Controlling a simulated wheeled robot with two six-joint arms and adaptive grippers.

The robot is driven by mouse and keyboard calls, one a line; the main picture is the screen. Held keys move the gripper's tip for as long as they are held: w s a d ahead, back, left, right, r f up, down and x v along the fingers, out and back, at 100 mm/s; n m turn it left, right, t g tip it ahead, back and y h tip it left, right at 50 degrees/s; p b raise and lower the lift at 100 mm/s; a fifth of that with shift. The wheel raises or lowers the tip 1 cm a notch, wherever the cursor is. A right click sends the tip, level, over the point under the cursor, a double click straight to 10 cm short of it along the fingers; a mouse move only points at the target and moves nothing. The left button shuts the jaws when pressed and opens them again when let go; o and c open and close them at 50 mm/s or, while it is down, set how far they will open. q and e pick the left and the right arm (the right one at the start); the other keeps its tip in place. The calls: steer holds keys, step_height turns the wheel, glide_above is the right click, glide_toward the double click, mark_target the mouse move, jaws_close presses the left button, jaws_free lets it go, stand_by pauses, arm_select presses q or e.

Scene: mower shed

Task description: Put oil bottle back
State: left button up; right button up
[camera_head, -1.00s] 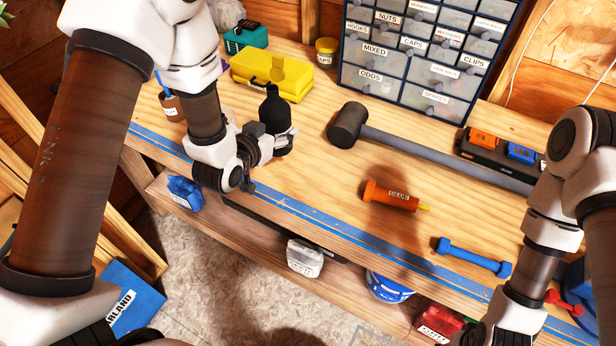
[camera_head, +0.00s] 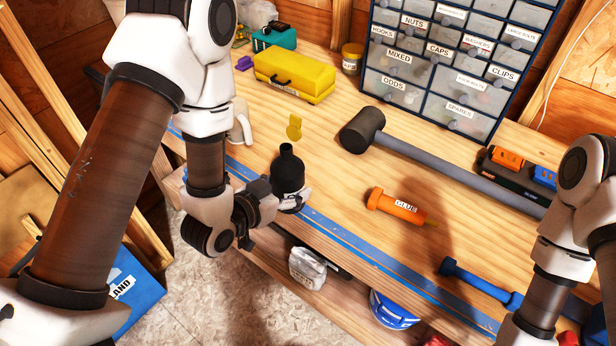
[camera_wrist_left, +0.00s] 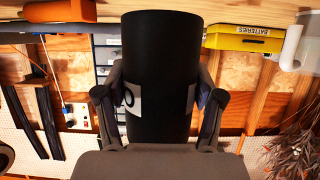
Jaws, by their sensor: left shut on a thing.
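The oil bottle (camera_head: 287,174) is black with a narrow neck and stands upright at the bench's front edge, above the blue strip. My left gripper (camera_head: 276,200) is shut around its lower body. A small yellow piece (camera_head: 294,128) shows just above the neck; I cannot tell whether it is attached. In the left wrist view the black bottle (camera_wrist_left: 160,75) fills the middle between both fingers. Whether its base touches the bench is hidden. My right arm comes in at the right, but its gripper is out of the picture.
Behind are a yellow case (camera_head: 294,72), a white object (camera_head: 241,124) and a drawer cabinet (camera_head: 445,55). A mallet (camera_head: 362,131), an orange glue tube (camera_head: 396,206) and a blue dumbbell-shaped tool (camera_head: 480,282) lie to the right.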

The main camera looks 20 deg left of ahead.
arm_select(q)
steer(key=w+b, duration=0.2)
steer(key=b, duration=0.1)
steer(key=w+f+b, duration=0.1)
steer(key=w+b, duration=0.1)
steer(key=b, duration=0.2)
steer(key=shift+d, duration=0.1)
steer(key=w+p, duration=0.2)
steer(key=w, duration=0.6)
steer(key=shift+d, duration=0.15)
steer(key=shift+w+f+p, duration=0.15)
steer(key=shift+f+p, duration=0.2)
steer(key=shift+p, duration=0.05)
step_height(320, 180, down, 2)
steer(key=shift+f+p, duration=0.2)
steer(key=shift+p, duration=0.2)
steer(key=shift+f, duration=0.45)
steer(key=o, duration=1.5)
arm_select(e)
step_height(320, 180, down, 6)
